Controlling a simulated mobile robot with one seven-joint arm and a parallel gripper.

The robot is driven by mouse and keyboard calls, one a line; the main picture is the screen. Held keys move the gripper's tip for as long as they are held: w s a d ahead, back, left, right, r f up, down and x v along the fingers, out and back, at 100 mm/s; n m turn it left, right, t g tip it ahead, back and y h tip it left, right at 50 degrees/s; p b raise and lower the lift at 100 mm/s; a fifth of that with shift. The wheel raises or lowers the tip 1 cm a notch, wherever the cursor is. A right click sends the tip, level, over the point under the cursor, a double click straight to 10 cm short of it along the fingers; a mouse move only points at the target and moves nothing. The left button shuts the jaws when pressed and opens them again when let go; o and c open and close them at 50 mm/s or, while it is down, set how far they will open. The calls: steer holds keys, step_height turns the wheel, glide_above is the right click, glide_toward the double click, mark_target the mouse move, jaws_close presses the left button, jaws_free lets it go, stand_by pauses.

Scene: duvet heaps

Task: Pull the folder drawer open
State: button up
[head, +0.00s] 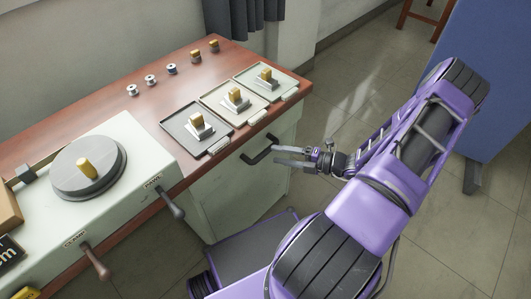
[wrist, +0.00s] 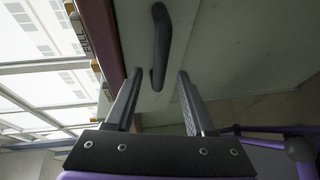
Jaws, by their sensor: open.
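The drawer front (head: 228,190) is a pale grey-green panel under the red-brown worktop, and it looks closed. Its dark bar handle (head: 259,150) sits high on the panel, near the worktop edge. My gripper (head: 277,156) is open and empty, just to the right of the handle, with its fingers pointing at it. In the wrist view the handle (wrist: 160,45) lies ahead of my gripper (wrist: 156,75), in line with the gap between the fingers. The handle's near end reaches about the fingertips; whether they touch it I cannot tell.
On the worktop (head: 85,130) stand three trays (head: 172,127) with yellow-topped blocks and several small spools. A pale machine (head: 120,150) with a round dial and levers (head: 172,204) is at the left. A blue panel (head: 500,80) stands right. Floor (head: 350,85) beyond my gripper is clear.

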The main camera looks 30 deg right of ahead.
mark_target(266, 152)
steer(key=shift+x, duration=2.7)
jaws_close()
